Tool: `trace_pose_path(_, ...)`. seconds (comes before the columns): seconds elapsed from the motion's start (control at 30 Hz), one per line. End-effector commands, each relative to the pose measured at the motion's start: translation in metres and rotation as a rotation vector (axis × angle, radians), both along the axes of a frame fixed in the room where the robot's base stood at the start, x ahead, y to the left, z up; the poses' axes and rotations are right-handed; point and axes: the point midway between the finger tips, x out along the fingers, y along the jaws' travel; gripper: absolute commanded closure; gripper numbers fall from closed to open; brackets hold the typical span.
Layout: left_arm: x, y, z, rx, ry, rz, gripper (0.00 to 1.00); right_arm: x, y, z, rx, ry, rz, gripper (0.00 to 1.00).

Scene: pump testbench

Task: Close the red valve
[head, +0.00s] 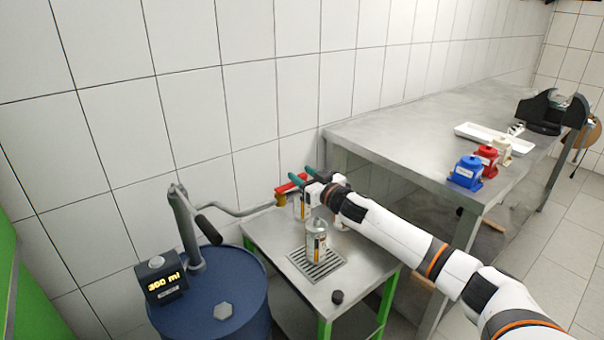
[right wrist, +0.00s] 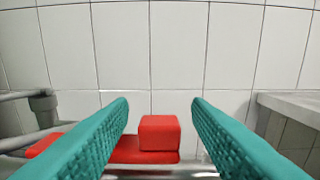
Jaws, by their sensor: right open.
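The red valve handle (head: 290,186) is at the end of the grey pipe (head: 240,211) from the drum pump, above the small metal table. My right gripper (head: 299,174) is open, with its teal fingers right beside the handle. In the right wrist view, a raised red block of the valve handle (right wrist: 159,133) stands between the two teal fingers of my right gripper (right wrist: 160,104), with gaps on both sides. A flat red part runs left, partly hidden behind the left finger. My gripper hides part of the valve in the head view. My left gripper is not in view.
A bottle (head: 316,243) stands on the drain grate (head: 302,263), with other containers partly hidden behind. A black cap (head: 337,297) lies nearby. The blue drum (head: 240,290) has a display (head: 161,281) reading 300 ml. A long bench (head: 400,139) stands right; the tiled wall is behind.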

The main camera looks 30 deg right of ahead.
Motion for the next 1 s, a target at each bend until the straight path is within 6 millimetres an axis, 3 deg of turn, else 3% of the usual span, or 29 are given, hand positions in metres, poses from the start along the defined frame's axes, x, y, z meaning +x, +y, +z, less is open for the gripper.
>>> trace_pose_path(0.4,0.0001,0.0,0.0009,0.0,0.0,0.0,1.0,0.0078,0.0012,0.0004,0.0,0.0,0.002,0.55)
trace_pose_path(0.47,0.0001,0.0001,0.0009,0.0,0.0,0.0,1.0,0.0077,0.0012,0.0004,0.0,0.0,0.001,0.62)
trace_pose_path(0.7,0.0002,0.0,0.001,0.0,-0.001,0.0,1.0,0.0076,0.001,0.0003,0.0,0.0,0.001,1.0)
trace_pose_path(1.0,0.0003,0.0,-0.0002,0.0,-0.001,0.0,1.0,0.008,0.0021,-0.0005,0.0,-0.001,-0.009,1.0)
